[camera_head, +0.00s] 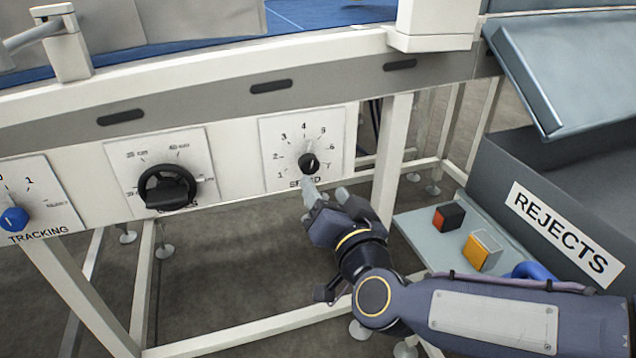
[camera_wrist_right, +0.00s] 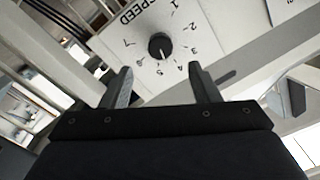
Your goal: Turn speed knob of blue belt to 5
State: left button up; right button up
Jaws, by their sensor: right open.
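The speed knob (camera_head: 308,163) is a small black dial on a white plate (camera_head: 276,138) numbered 1 to 7, on the front of the conveyor frame. It also shows in the right wrist view (camera_wrist_right: 160,45), where its pale pointer mark seems to lie between 4 and 5. The blue belt (camera_head: 335,14) shows above the frame. My right gripper (camera_head: 326,193) is just below the knob, apart from it. In the right wrist view its fingers (camera_wrist_right: 163,86) are spread with nothing between them, and the knob appears beyond their tips. My left gripper is out of view.
A larger black knob (camera_head: 167,188) and a blue tracking knob (camera_head: 14,219) sit left on the same panel. At the right are a grey REJECTS bin (camera_head: 500,165) and a shelf with a red-black block (camera_head: 448,217) and an orange block (camera_head: 481,250). Frame legs stand below.

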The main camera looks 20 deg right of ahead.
aim_at(311, 167)
jog(key=w+n+b, duration=0.1)
jog(key=w, duration=0.2)
jog(key=w+n+b, duration=0.1)
jog(key=w, duration=0.3)
jog(key=shift+a+f, duration=0.1)
jog(key=shift+a, duration=0.05)
jog(key=shift+w+b, duration=0.3)
jog(key=shift+w, duration=0.25)
